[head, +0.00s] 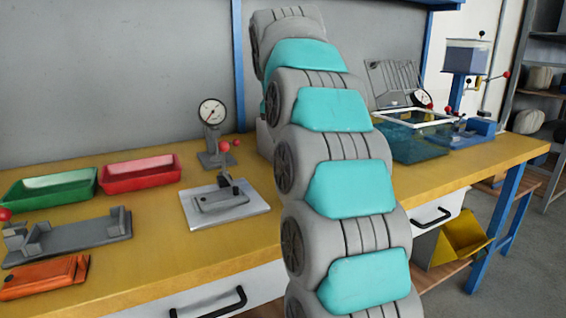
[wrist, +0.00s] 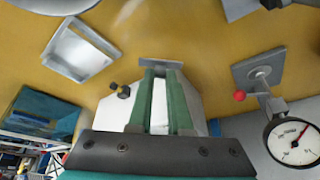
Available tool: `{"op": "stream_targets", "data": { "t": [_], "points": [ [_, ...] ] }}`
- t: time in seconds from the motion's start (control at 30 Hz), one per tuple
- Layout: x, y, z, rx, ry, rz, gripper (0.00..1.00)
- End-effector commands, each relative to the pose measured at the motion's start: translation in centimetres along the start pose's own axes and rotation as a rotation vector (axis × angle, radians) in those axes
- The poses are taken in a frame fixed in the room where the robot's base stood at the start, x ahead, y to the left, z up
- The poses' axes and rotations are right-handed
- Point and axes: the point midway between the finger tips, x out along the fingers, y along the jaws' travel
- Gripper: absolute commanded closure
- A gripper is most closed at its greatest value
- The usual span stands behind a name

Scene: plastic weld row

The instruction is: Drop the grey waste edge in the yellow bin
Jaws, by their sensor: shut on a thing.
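My gripper (wrist: 161,72) shows in the wrist view, with two green fingers shut on a thin grey piece (wrist: 160,63) that sticks out across the fingertips. It looks like the grey waste edge. Most of it is hidden by the fingers, and I cannot tell whether it touches anything below. In the head view my arm hides the gripper and the piece. The yellow bin (head: 465,237) is at the lower right in the head view, low down beyond the bench drawers, with its top open. The bin does not show in the wrist view.
The yellow bench top (head: 150,222) carries a green tray (head: 48,190), a red tray (head: 140,175), an orange block (head: 45,278) and a gauge stand (head: 213,135). A blue water tank (head: 415,143) stands at right. The wrist view shows a grey metal tray (wrist: 78,52) and a dial gauge (wrist: 293,139).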

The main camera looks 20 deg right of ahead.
Motion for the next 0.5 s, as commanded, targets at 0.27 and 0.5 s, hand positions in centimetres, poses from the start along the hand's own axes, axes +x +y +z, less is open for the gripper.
{"op": "stream_targets", "data": {
  "t": [0.27, 0.5],
  "points": [
    [0.9, 0.0, 0.4, 0.0, -0.003, 0.002, 1.0],
    [2.9, 0.1, 1.4, -0.001, -0.004, 0.002, 1.0]
  ]
}}
